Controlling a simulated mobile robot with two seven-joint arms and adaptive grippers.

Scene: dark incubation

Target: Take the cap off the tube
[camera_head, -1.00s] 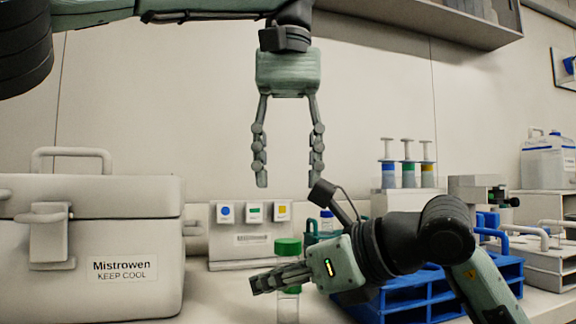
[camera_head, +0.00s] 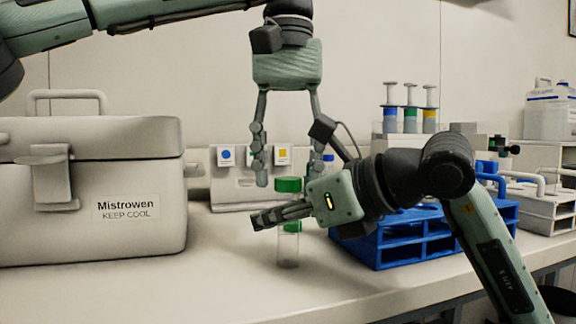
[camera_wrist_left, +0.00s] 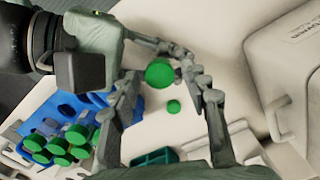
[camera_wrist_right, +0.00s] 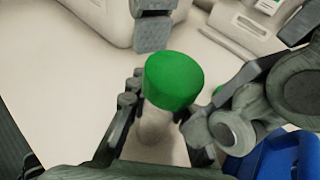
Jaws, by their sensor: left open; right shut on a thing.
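The clear tube (camera_head: 288,249) stands upright with its green cap (camera_head: 288,185) on. My right gripper (camera_head: 268,218) is shut on the tube just below the cap; its fingers hide part of the tube. The tube and cap also show between its fingers in the right wrist view (camera_wrist_right: 174,80). My left gripper (camera_head: 289,177) points down, open, from above. Its fingertips are at about cap height, one on each side, with gaps visible in the left wrist view around the cap (camera_wrist_left: 159,73). My right wrist partly hides one left finger in the head view.
A blue rack (camera_head: 405,240) stands right of the tube; the left wrist view shows several green caps in it. A pale cooler box (camera_head: 90,190) stands at left. A small green round thing (camera_wrist_left: 173,106) shows beside the cap. The front bench is clear.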

